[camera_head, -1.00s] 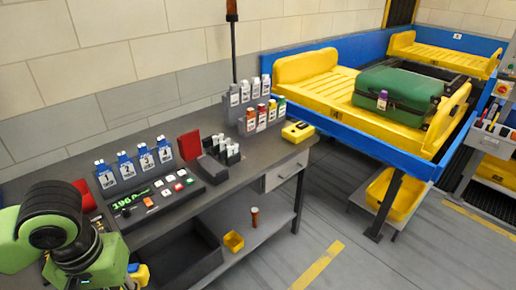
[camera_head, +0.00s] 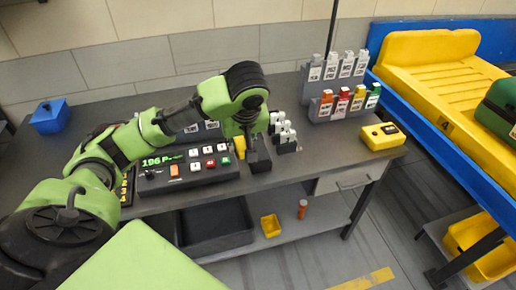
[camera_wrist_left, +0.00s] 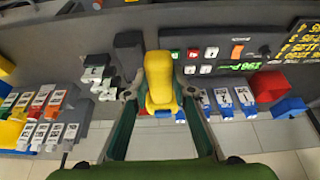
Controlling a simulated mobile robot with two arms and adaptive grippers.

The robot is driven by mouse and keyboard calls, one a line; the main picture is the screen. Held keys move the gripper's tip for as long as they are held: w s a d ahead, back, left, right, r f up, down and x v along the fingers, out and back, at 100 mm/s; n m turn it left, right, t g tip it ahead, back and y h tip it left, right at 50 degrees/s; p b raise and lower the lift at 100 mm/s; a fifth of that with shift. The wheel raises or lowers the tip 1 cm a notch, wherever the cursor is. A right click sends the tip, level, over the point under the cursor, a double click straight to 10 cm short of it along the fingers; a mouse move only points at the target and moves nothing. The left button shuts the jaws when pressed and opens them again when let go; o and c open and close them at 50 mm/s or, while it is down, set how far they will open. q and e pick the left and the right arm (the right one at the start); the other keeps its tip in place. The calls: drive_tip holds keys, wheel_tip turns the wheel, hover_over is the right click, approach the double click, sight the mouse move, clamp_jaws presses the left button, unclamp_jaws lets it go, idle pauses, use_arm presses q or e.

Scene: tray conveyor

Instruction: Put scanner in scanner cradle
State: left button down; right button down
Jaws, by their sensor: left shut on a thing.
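The yellow scanner (camera_wrist_left: 159,82) is between the fingers of my left gripper (camera_wrist_left: 160,96), which is shut on it. The scanner cradle, a dark block (camera_head: 259,161), is right beside and below the gripper, at the right end of the control panel. In the left wrist view the cradle (camera_wrist_left: 129,52) is just left of the scanner. Whether they touch is unclear. My right gripper is not in view.
The control panel (camera_head: 187,174) with several buttons lies left of the cradle. A small rack of white-topped items (camera_head: 284,140) stands close on its right. A blue box (camera_head: 49,116) sits at the left.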

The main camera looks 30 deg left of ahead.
use_arm(q)
drive_tip(key=w+f, duration=0.2)
drive_tip(key=w, duration=0.2)
drive_tip(key=w+a+f+p, duration=0.1)
drive_tip(key=w+f, duration=0.2)
drive_tip(key=w+a+f+p, duration=0.1)
drive_tip(key=w+f, duration=0.2)
drive_tip(key=w, duration=0.1)
drive_tip(key=shift+w+a+f, duration=0.1)
drive_tip(key=shift+w+f, duration=0.05)
drive_tip(key=shift+w, duration=0.15)
drive_tip(key=shift+w+f, duration=0.4)
drive_tip(key=shift+f, duration=0.1)
wheel_tip(320, 180, down, 2)
drive_tip(key=shift+a+f+p, duration=0.1)
drive_tip(key=shift+f+p, duration=0.05)
drive_tip(key=shift+p, duration=0.55)
drive_tip(key=shift+f, duration=0.45)
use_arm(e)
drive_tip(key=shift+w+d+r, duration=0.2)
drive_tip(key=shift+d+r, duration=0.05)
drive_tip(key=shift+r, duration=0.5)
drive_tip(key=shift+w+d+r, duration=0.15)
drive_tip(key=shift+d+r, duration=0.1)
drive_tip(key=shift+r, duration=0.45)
